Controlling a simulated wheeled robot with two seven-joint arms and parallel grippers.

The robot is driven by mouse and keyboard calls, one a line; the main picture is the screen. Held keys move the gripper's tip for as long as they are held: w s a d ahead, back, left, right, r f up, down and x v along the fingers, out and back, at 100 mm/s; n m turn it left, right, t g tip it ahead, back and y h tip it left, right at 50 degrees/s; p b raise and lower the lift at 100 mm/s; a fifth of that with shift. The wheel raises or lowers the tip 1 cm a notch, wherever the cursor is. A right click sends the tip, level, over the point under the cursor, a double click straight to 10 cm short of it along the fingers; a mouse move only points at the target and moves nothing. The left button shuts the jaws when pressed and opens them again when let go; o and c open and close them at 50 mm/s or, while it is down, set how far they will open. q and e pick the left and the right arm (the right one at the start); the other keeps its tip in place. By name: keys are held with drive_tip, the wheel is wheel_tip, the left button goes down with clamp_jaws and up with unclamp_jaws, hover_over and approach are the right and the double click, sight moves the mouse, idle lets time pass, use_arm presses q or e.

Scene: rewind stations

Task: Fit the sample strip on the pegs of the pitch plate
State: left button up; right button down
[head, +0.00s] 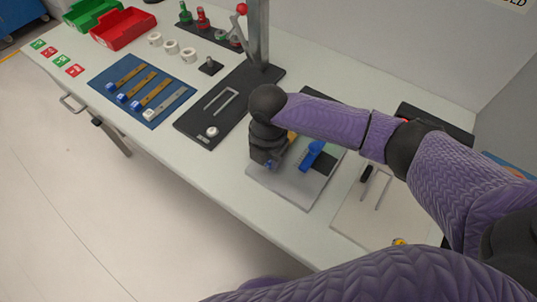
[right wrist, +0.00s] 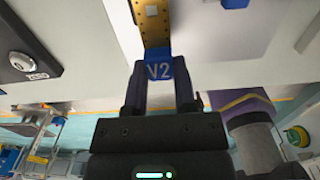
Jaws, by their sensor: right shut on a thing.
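My right gripper (right wrist: 148,88) is shut on the blue end block marked V2 of the sample strip (right wrist: 152,18). The strip is tan with a row of holes and runs away from the fingers. In the head view only a small orange-tan part of it (head: 291,136) shows beside my wrist. My right gripper (head: 268,164) is over the near left part of a grey plate (head: 300,192), likely the pitch plate. A blue piece (head: 312,154) stands on that plate. My arm hides part of the plate, and I cannot make out its pegs. My left gripper is out of view.
A blue mat (head: 105,88) with several strips lies to the left. A black base with a post (head: 190,122) stands between it and the plate. A pale board with a handle (head: 350,222) is at right. Red (head: 122,28) and green bins stand at far left.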

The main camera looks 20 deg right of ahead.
drive_tip(key=shift+f+b, duration=0.65)
drive_tip(key=shift+f, duration=0.5)
drive_tip(key=shift+c, duration=1.7)
unclamp_jaws()
drive_tip(key=shift+r, duration=0.1)
wheel_tip(320, 180, up, 9)
drive_tip(key=p, duration=0.3)
drive_tip(key=shift+p, duration=0.3)
drive_tip(key=shift+r, duration=0.4)
drive_tip(key=shift+f, duration=0.1)
